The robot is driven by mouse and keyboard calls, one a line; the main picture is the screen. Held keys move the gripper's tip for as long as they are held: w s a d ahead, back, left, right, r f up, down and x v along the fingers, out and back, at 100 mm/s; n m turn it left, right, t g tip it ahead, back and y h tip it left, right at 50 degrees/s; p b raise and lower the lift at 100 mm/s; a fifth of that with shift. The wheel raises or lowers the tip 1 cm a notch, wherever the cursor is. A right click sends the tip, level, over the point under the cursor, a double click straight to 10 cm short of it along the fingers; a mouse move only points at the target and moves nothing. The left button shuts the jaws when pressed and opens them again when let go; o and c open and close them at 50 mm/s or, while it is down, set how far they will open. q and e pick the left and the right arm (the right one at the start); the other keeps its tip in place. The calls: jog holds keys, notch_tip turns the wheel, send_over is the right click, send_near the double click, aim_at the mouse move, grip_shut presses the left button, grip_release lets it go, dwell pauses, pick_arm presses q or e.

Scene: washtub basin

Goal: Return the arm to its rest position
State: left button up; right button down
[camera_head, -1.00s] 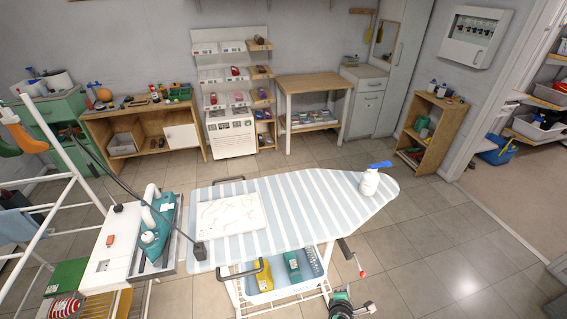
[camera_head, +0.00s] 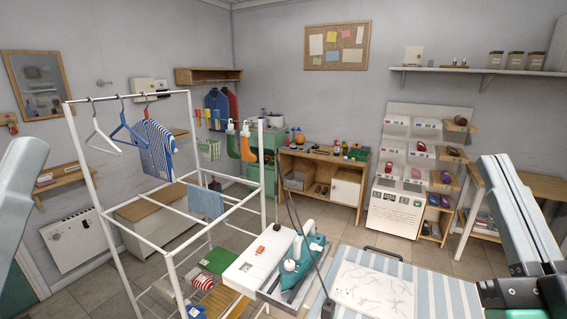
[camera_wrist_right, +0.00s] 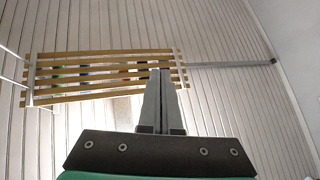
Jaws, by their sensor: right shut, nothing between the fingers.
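My right gripper (camera_head: 497,160) rises at the right edge of the head view, with its long grey fingers pointing up from a dark base. In the right wrist view its two fingers (camera_wrist_right: 160,75) lie together, shut and empty, pointing toward a slatted wooden rack (camera_wrist_right: 110,75) against white boards. No object touches the fingers. A pale grey part of my left arm (camera_head: 18,190) shows at the left edge of the head view. My left gripper is not visible.
The striped ironing board (camera_head: 395,265) lies in front of me, with a teal iron (camera_head: 303,265) on its left end rest. A white drying frame (camera_head: 168,240) with hangers and clothes stands left.

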jog(key=s+a+r+t+y, duration=0.2)
jog(key=s+r+y, duration=0.1)
jog(key=s, duration=0.3)
notch_tip(320, 180, up, 27)
jog(key=y+p, duration=0.1)
jog(key=p, duration=2.6)
jog(key=shift+a+r+m+y, duration=0.2)
jog(key=shift+a+m+y, duration=0.1)
jog(key=shift+a, duration=0.1)
